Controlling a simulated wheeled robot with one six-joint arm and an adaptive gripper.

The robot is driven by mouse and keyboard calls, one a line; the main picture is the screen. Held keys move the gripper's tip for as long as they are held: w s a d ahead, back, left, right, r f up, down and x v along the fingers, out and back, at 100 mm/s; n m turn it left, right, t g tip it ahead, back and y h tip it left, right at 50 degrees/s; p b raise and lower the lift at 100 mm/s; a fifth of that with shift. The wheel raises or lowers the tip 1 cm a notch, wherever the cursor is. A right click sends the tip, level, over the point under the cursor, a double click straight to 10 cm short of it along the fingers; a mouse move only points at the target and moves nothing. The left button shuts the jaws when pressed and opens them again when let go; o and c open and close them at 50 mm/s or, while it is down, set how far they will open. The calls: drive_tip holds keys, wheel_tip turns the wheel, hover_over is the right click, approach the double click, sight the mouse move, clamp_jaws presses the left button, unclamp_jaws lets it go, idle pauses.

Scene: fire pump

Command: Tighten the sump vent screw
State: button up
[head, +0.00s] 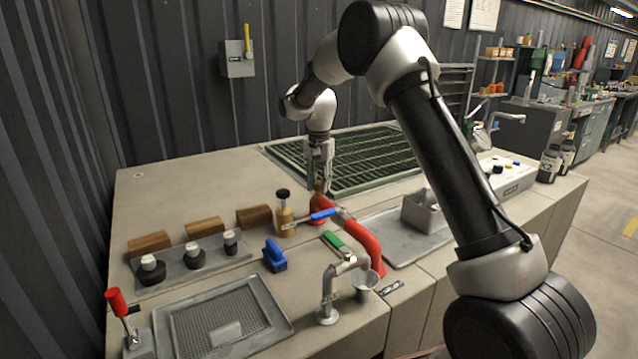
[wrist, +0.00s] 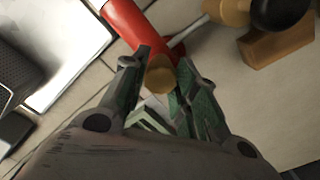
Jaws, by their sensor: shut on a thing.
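The sump vent screw shows as a round, brass-coloured head (wrist: 160,75) between my fingertips in the wrist view. In the head view its brass-coloured part (head: 319,187) stands at the upper end of the red pipe (head: 366,245). My gripper (head: 321,182) points down over it and is shut on it; the fingers (wrist: 162,68) lie on both sides of the head. The red pipe also shows behind the fingers in the wrist view (wrist: 128,20). The screw's lower part and its seat are hidden.
A blue-handled valve (head: 323,214) and a brown knob-topped fitting (head: 284,218) stand close to my gripper. A green grating (head: 360,160) lies behind it. In front are a blue block (head: 275,257), a green-handled item (head: 335,243) and a grey spout (head: 330,295).

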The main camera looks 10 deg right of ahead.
sight(319, 182)
drive_tip(key=shift+r, duration=0.1)
drive_tip(key=o, duration=1)
wheel_tip(319, 182, up, 12)
